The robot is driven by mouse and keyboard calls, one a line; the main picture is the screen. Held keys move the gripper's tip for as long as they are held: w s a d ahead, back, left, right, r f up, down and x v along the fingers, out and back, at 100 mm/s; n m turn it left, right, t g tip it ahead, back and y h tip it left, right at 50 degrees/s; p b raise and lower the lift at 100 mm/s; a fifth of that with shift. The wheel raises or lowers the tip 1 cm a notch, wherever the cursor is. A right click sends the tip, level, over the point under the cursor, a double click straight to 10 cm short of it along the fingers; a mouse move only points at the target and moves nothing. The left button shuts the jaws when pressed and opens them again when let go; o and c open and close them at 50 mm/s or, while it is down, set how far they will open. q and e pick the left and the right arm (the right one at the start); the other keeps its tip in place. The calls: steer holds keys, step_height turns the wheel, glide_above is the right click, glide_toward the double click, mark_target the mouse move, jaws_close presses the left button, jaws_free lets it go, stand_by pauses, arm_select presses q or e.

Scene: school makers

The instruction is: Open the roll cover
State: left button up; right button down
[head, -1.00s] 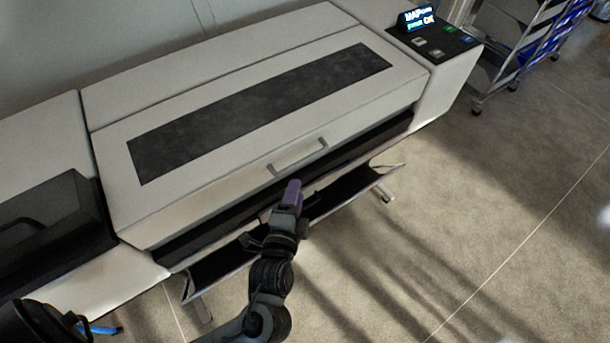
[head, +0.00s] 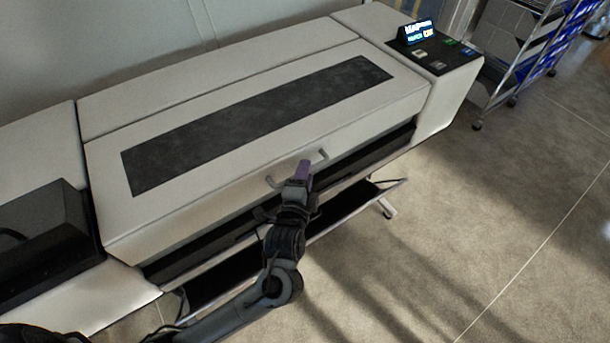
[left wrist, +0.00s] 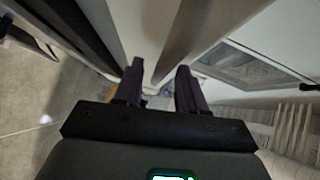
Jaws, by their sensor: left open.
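The large-format printer's roll cover (head: 215,200) is a wide pale lid with a dark window strip (head: 260,120). It looks closed. A grey bar handle (head: 322,156) sits at the middle of its front edge. My left gripper (head: 304,170) is at the handle and hides its middle part. In the left wrist view the two purple fingers (left wrist: 160,85) are apart, with a pale bar-like shape beyond them; I cannot tell whether they touch the handle. My right gripper is not seen.
A control panel with a lit screen (head: 416,32) is at the printer's right end. A black box-like part (head: 40,240) is at its left. A catch basket (head: 340,205) hangs below the front. A wheeled rack (head: 515,50) stands at the far right. The floor (head: 500,220) at right is clear.

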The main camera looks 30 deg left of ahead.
arm_select(q)
steer(key=shift+w+a, duration=0.1)
steer(key=shift+w, duration=0.05)
jaws_close()
stand_by(0.4)
